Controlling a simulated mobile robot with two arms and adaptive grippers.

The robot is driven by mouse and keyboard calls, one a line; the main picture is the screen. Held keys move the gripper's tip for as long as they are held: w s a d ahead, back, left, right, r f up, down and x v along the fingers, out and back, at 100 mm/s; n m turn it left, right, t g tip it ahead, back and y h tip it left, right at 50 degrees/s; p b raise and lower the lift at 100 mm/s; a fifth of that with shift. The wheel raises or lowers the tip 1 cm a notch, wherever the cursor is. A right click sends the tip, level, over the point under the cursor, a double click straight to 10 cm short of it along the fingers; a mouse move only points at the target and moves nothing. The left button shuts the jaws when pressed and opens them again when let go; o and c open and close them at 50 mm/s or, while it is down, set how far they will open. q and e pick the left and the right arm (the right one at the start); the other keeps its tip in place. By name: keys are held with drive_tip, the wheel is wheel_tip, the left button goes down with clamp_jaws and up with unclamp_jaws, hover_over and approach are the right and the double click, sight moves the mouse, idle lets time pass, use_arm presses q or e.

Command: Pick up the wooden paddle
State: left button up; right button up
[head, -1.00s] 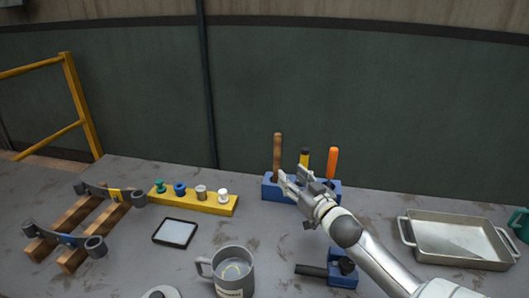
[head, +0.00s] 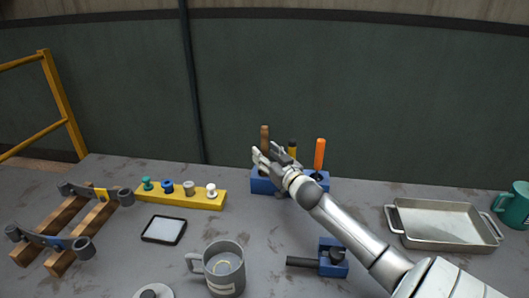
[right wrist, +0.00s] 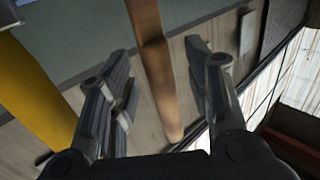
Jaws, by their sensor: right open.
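The wooden paddle's brown handle (head: 265,135) stands upright in the blue holder block (head: 262,186) at the back of the table. Its lower part is hidden behind my right gripper (head: 265,158) in the head view. My right gripper is open, its fingers at the handle. In the right wrist view the wooden handle (right wrist: 155,65) runs between the two open fingers of the gripper (right wrist: 165,95), with gaps visible on both sides. My left gripper is in neither view.
A black-and-yellow handle (head: 292,148) and an orange handle (head: 319,153) stand beside the paddle in the holder. A yellow rack with pegs (head: 200,200) lies left.

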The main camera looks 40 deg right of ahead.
sight(265, 126)
drive_tip(key=shift+w+d, duration=0.15)
drive_tip(key=shift+w, duration=0.55)
clamp_jaws()
wheel_tip(265, 126, up, 10)
drive_tip(key=shift+r, duration=0.1)
drive_tip(key=shift+p, duration=0.4)
